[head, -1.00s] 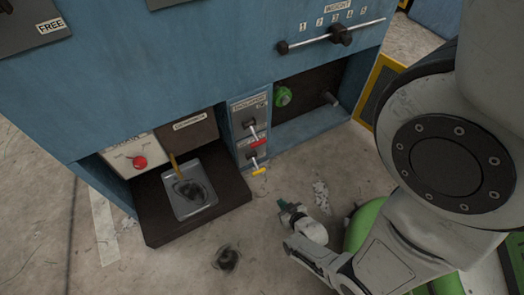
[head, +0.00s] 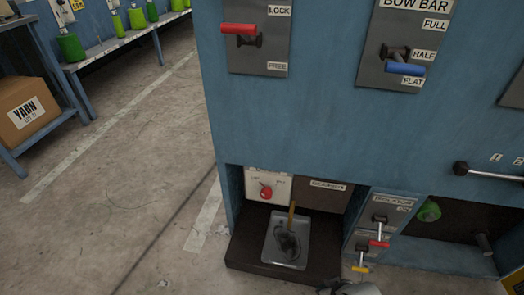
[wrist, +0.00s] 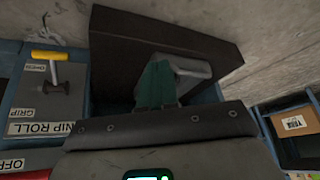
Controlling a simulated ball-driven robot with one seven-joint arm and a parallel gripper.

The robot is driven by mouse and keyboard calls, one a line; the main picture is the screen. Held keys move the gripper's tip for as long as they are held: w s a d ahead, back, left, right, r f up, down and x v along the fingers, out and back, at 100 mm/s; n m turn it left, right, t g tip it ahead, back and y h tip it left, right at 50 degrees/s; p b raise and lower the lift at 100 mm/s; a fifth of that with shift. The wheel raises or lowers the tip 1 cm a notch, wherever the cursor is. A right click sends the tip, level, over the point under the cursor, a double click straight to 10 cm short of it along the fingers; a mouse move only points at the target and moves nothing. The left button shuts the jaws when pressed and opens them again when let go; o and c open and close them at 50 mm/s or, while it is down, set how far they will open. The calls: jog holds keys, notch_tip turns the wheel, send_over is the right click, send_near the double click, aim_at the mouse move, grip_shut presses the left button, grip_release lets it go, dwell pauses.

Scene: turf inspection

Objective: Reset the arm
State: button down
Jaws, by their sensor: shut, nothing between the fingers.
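My gripper (wrist: 157,84) shows in the wrist view as green fingers closed together with nothing held, in front of the dark ledge (wrist: 120,30). In the head view only a pale part of my arm shows at the bottom edge, below the isolator panel, and the fingertips are hard to make out. The blue machine (head: 310,125) stands before me.
A metal tray (head: 270,250) sits on the ledge. Red (head: 379,244) and yellow (head: 360,269) levers stick out beside it. Above are a red handle (head: 238,28) and a blue handle (head: 405,69). A cardboard box (head: 28,108) is at left; floor between is clear.

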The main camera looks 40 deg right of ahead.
jog(key=s+a+r+n+g, duration=0.2)
jog(key=s+a+r, duration=0.15)
jog(key=r, duration=0.55)
jog(key=s+a+r+n+g, duration=0.15)
jog(key=a+r, duration=0.25)
jog(key=r, duration=0.4)
notch_tip(320, 180, up, 35)
jog(key=p, duration=3.6)
jog(key=shift+s+d+r+g+y, duration=0.15)
jog(key=shift+s+d+g+y, duration=0.15)
jog(key=shift+g+y, duration=0.15)
